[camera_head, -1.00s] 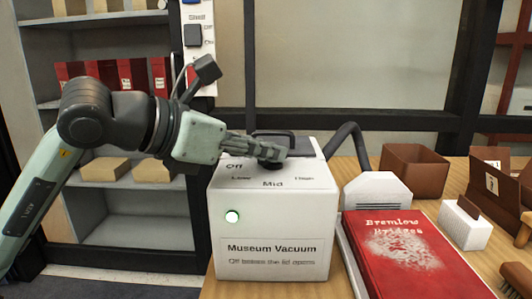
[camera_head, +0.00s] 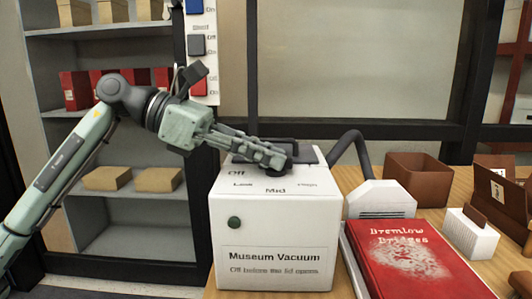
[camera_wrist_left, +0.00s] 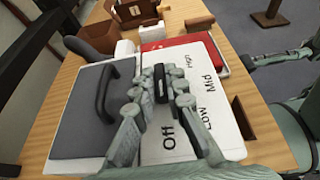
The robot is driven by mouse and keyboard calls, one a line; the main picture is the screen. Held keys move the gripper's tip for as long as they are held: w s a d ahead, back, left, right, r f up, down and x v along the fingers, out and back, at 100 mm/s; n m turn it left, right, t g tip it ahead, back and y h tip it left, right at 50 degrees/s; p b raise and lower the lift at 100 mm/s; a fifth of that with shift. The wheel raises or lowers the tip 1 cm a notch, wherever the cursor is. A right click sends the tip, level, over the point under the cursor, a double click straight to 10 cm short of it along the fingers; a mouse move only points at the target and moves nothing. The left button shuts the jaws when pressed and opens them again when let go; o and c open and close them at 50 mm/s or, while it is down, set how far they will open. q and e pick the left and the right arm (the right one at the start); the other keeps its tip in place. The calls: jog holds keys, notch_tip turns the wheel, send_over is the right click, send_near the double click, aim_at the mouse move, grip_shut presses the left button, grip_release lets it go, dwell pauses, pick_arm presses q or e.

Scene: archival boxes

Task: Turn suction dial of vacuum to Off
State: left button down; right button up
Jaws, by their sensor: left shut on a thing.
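The white Museum Vacuum (camera_head: 270,215) stands on the wooden table, with Off, Low, Mid and High printed on its top. A round, dark green, unlit lamp (camera_head: 234,223) is on its front. My left gripper (camera_head: 280,158) reaches in from the left, low over the top. In the left wrist view its fingers (camera_wrist_left: 159,88) are closed on the black suction dial (camera_wrist_left: 164,85). The fingers cover part of the dial, so I cannot tell which label it points to. My right gripper may be the grey-green part at the right edge of the wrist view, jaws unclear.
A dark lid with a handle (camera_wrist_left: 104,92) lies beside the dial, and a hose (camera_head: 350,143) runs behind to a white nozzle (camera_head: 381,199). A red book (camera_head: 412,258), brown boxes (camera_head: 418,178) and a white holder (camera_head: 470,233) are to the right. Shelves stand behind left.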

dwell(0.5)
pick_arm(q)
jog(key=c, duration=1.6)
grip_release()
jog(key=shift+o, duration=0.2)
jog(key=v, duration=1.2)
jog(key=shift+w, duration=0.2)
